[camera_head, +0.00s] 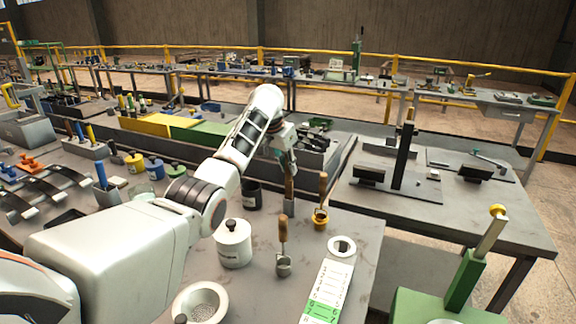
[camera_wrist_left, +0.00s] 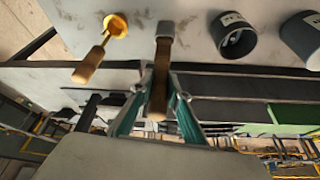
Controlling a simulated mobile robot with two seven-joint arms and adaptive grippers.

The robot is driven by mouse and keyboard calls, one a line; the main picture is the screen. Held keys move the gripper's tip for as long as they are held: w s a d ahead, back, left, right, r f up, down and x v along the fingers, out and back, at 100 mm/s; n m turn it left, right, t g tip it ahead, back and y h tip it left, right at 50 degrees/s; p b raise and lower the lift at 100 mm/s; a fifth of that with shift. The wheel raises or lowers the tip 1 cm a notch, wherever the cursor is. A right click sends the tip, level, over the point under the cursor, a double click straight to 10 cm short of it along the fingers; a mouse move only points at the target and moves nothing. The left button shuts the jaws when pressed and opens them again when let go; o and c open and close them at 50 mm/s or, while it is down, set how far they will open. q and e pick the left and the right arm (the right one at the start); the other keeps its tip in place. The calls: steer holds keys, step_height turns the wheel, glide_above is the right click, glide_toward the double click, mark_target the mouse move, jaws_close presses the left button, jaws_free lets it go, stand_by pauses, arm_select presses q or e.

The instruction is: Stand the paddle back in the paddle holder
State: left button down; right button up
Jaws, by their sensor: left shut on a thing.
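My left gripper (camera_head: 287,160) is shut on the wooden handle of a tool that I take for the paddle (camera_head: 289,206). The paddle hangs about upright with its grey flat end down, close to the table. I cannot tell whether it touches. In the left wrist view, the fingers (camera_wrist_left: 158,100) pinch the brown handle, and the grey end of the paddle (camera_wrist_left: 165,28) points away. A dark, labelled open cup (camera_head: 251,195), possibly the paddle holder, stands just left of it; it also shows in the left wrist view (camera_wrist_left: 233,38). My right gripper is out of view.
A yellow ladle (camera_head: 320,217) stands close right of the paddle, and a grey scoop (camera_head: 283,265) is nearer. A white lidded pot (camera_head: 234,244) stands nearer left. A long grey trough (camera_head: 315,150) is behind. A numbered strip (camera_head: 328,290) lies at front right.

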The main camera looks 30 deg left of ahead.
mark_target(288, 180)
arm_select(q)
steer(key=shift+f, duration=1.5)
steer(key=c, duration=1.4)
jaws_free()
steer(key=shift+r, duration=0.1)
steer(key=shift+r, duration=3.45)
steer(key=shift+f, duration=0.1)
